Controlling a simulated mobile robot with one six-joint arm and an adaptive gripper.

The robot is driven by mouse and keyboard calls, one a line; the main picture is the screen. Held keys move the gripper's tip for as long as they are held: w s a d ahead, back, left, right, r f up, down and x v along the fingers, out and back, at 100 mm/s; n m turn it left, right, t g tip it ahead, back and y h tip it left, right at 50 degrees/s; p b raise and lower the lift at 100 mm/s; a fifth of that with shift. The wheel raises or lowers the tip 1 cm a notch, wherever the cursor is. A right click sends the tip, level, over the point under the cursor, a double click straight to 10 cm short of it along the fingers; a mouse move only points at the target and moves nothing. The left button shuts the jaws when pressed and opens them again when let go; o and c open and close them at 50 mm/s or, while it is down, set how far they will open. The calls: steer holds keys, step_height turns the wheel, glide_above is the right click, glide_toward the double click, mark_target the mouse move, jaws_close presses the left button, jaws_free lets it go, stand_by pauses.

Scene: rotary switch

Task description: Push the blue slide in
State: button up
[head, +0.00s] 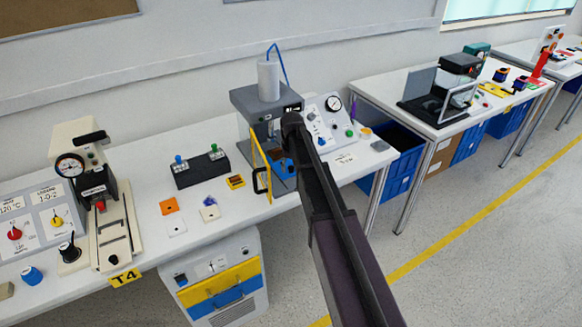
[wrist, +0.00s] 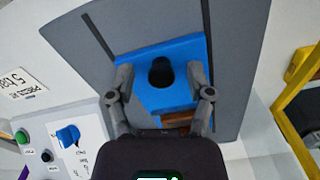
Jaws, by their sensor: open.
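The blue slide (wrist: 162,98) lies in the wrist view on the grey base of the press (wrist: 228,60). In the head view the blue slide (head: 285,168) shows low in the press, partly covered by my arm. My gripper (wrist: 161,77) is open, with one finger over each side of the slide, left and right of the hole. I cannot tell whether the fingers touch it. A brown block (wrist: 177,121) shows near the slide's lower edge, partly hidden by my gripper. My gripper's fingers cannot be made out in the head view.
A yellow guard frame (head: 259,165) stands open at the press's left side. A sloped panel (head: 333,122) with a gauge, buttons and a blue knob (wrist: 68,136) stands on the other side. Orange and white plates (head: 169,206) lie on the table to the left.

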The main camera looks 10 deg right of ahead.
steer(key=s+d, duration=0.1)
steer(key=s, duration=0.1)
steer(key=s+d, duration=0.1)
steer(key=s, duration=0.2)
steer(key=s+r+p, duration=0.1)
steer(key=s, duration=0.2)
steer(key=shift+d, duration=0.4)
step_height(320, 180, up, 13)
steer(key=p, duration=1.3)
steer(key=s+a+f+b, duration=0.2)
steer(key=s, duration=1.7)
steer(key=shift+a+m, duration=0.2)
steer(key=shift+m, duration=0.2)
steer(key=shift+w, duration=0.15)
steer(key=w+d+n+t+y, duration=0.1)
steer(key=w+n, duration=0.5)
steer(key=w, duration=0.6)
steer(key=w+d+n+t+y, duration=0.1)
steer(key=w+d+n+y, duration=0.2)
steer(key=w, duration=0.9)
steer(key=n, duration=0.3)
steer(key=shift+w+d+r+n+b, duration=0.25)
steer(key=shift+w+r+n+b, duration=0.05)
steer(key=shift+r+n+b, duration=0.1)
steer(key=shift+f, duration=0.15)
steer(key=b+x, duration=1.2)
steer(key=x, duration=0.1)
steer(key=shift+a+f+b, duration=0.15)
steer(key=shift+f+b, duration=0.15)
